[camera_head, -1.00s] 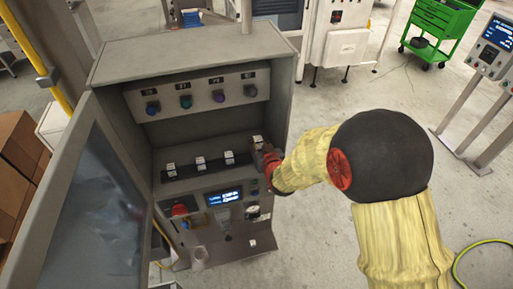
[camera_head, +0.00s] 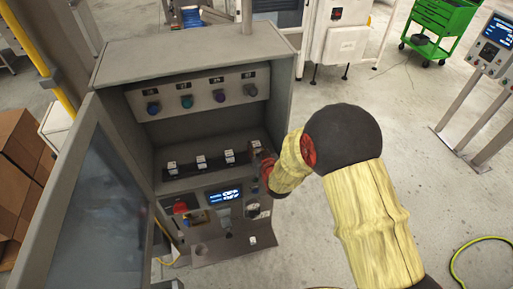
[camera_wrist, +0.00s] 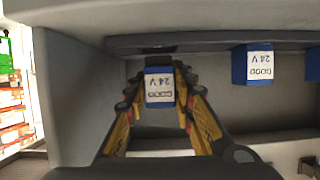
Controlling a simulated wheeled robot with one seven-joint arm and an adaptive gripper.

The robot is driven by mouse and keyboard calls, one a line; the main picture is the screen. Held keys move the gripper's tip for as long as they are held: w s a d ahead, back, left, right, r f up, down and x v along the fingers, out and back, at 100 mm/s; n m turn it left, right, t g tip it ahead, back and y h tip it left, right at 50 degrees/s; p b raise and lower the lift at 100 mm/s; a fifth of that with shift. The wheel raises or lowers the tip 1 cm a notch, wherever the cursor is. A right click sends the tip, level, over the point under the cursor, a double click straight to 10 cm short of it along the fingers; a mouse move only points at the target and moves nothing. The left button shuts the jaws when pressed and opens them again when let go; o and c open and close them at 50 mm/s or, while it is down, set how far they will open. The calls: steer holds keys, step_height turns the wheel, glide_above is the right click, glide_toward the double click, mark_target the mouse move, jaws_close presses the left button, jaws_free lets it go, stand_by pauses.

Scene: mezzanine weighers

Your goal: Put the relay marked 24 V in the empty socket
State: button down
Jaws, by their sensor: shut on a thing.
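My gripper (camera_wrist: 160,100) is shut on a blue relay (camera_wrist: 159,97) with a white label, seen upside down, that reads 24 V; its second line is unclear. In the head view my gripper (camera_head: 262,160) is at the right end of the relay row, partly hiding the relay there. In the wrist view the held relay is in front of the grey rail (camera_wrist: 215,41), with a dark spot just behind it; I cannot tell whether it is seated. A neighbouring blue relay (camera_wrist: 252,66) marked GOOD 24 V is on the rail. The empty socket cannot be made out.
The grey cabinet (camera_head: 190,60) has its door (camera_head: 100,215) open at left. Several coloured knobs (camera_head: 186,101) are above the rail; a display (camera_head: 224,195) and red knob (camera_head: 180,207) are below. A small white-topped block (camera_head: 253,240) lies on the lower ledge.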

steer(key=shift+f+b, duration=0.6)
steer(key=shift+b, duration=0.15)
steer(key=shift+s, duration=0.1)
steer(key=c, duration=1.6)
jaws_free()
steer(key=shift+o, duration=0.5)
steer(key=shift+r+p, duration=0.85)
steer(key=shift+p, duration=0.25)
steer(key=b+v, duration=0.2)
steer(key=v, duration=0.9)
steer(key=shift+s+d, duration=0.25)
steer(key=shift+s, duration=0.15)
